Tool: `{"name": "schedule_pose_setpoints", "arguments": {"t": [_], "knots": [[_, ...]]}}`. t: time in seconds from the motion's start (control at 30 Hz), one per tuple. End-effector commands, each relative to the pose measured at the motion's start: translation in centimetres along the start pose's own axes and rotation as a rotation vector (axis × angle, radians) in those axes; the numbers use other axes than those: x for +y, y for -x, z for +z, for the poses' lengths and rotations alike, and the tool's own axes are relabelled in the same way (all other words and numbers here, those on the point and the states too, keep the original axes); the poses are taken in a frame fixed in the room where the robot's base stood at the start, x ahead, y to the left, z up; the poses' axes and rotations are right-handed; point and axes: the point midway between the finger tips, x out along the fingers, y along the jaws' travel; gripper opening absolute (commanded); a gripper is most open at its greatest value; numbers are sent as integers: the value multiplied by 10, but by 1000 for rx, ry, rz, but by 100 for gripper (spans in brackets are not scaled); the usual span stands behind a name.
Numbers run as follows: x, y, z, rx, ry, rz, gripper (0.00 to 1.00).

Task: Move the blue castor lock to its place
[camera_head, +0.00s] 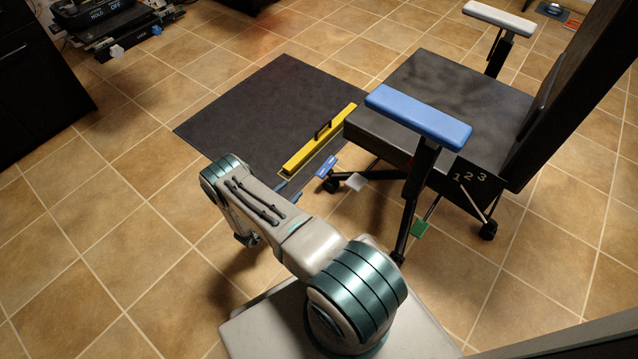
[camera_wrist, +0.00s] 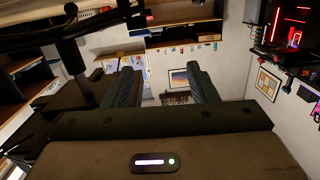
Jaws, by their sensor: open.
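A white tab (camera_head: 355,182) and a green tab (camera_head: 419,229) sit at other legs of the chair. In the wrist view my gripper (camera_wrist: 163,88) is open, its two dark fingers apart with nothing between them. It points away from the lock, towards a wall and shelves.
The black chair (camera_head: 425,75) has a blue armrest (camera_head: 418,117) overhanging the lock's side. A yellow bar with a black handle (camera_head: 318,140) lies on a dark mat (camera_head: 245,110). Tiled floor left of the mat is clear. A dark cabinet (camera_head: 35,85) stands far left.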

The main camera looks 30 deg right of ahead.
Motion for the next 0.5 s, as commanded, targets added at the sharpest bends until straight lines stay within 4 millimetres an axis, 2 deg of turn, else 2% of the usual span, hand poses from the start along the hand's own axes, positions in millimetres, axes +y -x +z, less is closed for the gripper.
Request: {"name": "schedule_pose_setpoints", "arguments": {"t": [0.03,0.07,0.27,0.37,0.5], "knots": [[11,1,14,26,13,12,53],[16,2,18,38,18,19,53],[30,-2,25,77,33,39,53],[31,-14,24,77,33,42,53],[32,-42,23,77,32,42,53]]}}
